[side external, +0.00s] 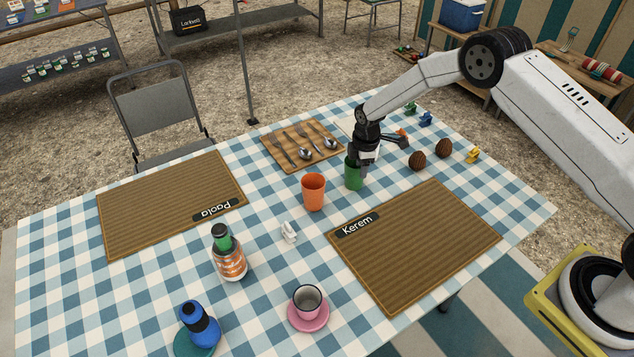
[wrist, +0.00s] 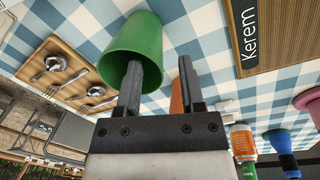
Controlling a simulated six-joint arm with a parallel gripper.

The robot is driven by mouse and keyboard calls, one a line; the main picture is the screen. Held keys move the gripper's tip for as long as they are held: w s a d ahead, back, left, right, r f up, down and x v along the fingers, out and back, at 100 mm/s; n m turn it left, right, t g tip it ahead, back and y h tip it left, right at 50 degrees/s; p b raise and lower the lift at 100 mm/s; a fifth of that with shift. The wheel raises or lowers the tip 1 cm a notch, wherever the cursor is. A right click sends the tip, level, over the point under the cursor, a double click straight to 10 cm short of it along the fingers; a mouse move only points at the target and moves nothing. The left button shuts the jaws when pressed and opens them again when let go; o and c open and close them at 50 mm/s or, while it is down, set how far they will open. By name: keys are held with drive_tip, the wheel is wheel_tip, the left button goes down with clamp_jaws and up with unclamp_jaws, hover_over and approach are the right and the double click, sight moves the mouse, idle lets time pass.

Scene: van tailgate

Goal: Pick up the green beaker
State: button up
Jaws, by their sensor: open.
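The green beaker (side external: 353,177) stands on the checked tablecloth, just right of the orange cup (side external: 313,191). My gripper (side external: 363,158) is at the beaker's upper part and overlaps its rim in the side view. In the wrist view, my gripper (wrist: 160,63) is open, its two fingers apart. The green beaker (wrist: 137,45) shows at the left finger, which overlaps its wall; I cannot tell whether that finger is inside it or in front. The beaker is not between both fingers. The orange cup (wrist: 176,100) shows partly behind the gap.
A cutlery board (side external: 301,148) lies behind the beaker. The Kerem mat (side external: 420,250) is in front, the Paola mat (side external: 165,215) at left. Brown egg-like objects (side external: 418,161) and small coloured figures (side external: 473,155) stand right. A bottle (side external: 229,260) and pink-saucered cup (side external: 308,302) stand nearer.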

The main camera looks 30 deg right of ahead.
drive_tip(key=shift+w+f, duration=0.15)
drive_tip(key=shift+f, duration=0.85)
drive_tip(key=shift+w+f, duration=0.1)
drive_tip(key=shift+f, duration=0.85)
drive_tip(key=shift+c, duration=0.2)
clamp_jaws()
